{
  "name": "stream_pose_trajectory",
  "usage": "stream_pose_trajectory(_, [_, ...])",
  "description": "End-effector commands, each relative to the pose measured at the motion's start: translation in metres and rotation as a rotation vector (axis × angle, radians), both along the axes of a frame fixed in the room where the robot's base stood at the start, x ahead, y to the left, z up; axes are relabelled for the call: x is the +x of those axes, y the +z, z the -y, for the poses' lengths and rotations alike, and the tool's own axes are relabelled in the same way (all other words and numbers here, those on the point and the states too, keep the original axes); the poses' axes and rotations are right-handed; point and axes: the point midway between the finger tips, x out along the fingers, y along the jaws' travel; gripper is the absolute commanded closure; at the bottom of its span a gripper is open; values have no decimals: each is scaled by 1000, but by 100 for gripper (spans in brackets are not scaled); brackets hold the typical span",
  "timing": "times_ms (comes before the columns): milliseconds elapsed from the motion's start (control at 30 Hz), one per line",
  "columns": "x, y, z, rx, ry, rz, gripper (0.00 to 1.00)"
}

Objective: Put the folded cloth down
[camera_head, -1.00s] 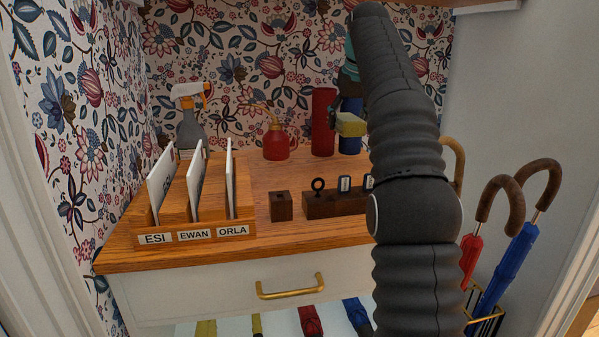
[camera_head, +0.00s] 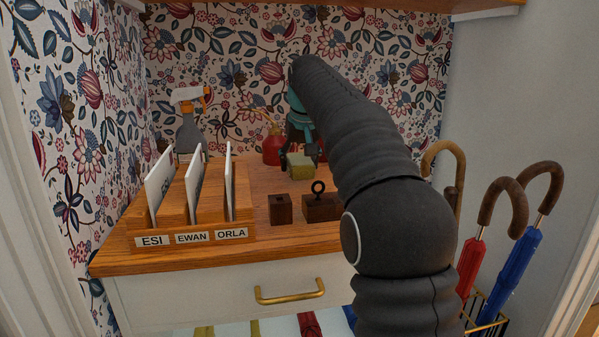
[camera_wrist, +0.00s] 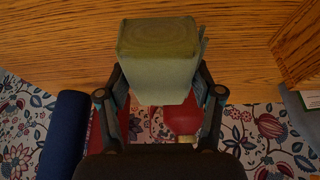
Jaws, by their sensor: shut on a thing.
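The folded cloth (camera_head: 300,166) is a small yellow-green block. My gripper (camera_head: 299,150) is shut on it, at the back middle of the wooden counter top (camera_head: 270,245). In the wrist view the cloth (camera_wrist: 158,60) sits between the two fingers (camera_wrist: 160,85), with the wood grain of the counter beyond it. I cannot tell whether the cloth touches the counter or hangs just above it. My arm hides part of the counter to the right.
A letter rack (camera_head: 192,240) with name labels stands at left. Small dark wooden blocks (camera_head: 281,209) sit in the middle. A spray bottle (camera_head: 188,130) and a red oil can (camera_head: 273,148) are at the back. Umbrellas (camera_head: 515,265) stand at right. Counter between rack and blocks is clear.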

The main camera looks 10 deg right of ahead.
Motion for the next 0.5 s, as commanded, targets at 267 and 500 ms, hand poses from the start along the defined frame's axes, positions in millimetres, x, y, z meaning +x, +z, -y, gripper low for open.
stream_pose_trajectory(267, [0, -16, 0, 0, 0, 0, 62])
stream_pose_trajectory(500, [0, -19, 0, 0, 0, -1, 62])
